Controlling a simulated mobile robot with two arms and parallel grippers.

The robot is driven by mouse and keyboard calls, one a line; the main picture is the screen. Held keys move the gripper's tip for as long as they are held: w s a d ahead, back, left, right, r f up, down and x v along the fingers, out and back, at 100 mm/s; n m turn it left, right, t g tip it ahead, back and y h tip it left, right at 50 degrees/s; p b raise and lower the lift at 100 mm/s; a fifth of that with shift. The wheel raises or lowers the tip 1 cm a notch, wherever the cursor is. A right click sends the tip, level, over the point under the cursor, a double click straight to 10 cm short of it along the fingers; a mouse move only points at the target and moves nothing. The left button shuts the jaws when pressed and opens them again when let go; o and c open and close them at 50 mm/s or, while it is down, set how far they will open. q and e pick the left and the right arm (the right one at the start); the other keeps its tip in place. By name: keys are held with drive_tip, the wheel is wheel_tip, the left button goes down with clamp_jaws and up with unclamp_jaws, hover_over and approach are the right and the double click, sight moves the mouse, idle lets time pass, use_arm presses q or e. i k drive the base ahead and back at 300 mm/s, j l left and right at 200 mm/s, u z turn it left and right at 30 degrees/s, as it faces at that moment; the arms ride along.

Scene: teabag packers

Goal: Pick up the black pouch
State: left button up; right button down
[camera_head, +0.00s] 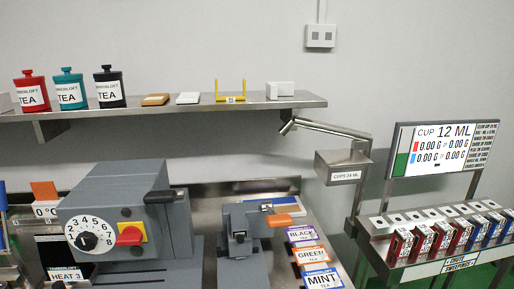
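A black container (109,88) with a lid and a white label stands upright on the wall shelf, right of a teal one (68,90) and a red one (31,92), both labelled TEA. A flat packet labelled BLACK (302,236), with a purple band, lies on the metal bench, behind the GREEN packet (310,256) and the MINT packet (322,279). I cannot tell which of the two black-named things is the pouch. Neither of my grippers is in view.
A grey machine with a dial (90,238) and a smaller grey device with an orange lever (245,228) stand on the bench. The shelf (200,104) also holds small blocks and a yellow holder (230,92). At right stands a rack (430,240) of red and blue packs below a screen.

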sight(59, 262)
drive_tip(key=j+u, duration=0.2)
drive_tip(key=u, duration=1.25)
drive_tip(key=j+z, duration=0.1)
drive_tip(key=z, duration=0.15)
drive_tip(key=i+j+z, duration=0.1)
drive_tip(key=z, duration=0.2)
drive_tip(key=i+j+z, duration=0.15)
drive_tip(key=j+z, duration=0.15)
drive_tip(key=j, duration=0.75)
drive_tip(key=j+z, duration=0.3)
drive_tip(key=j, duration=0.8)
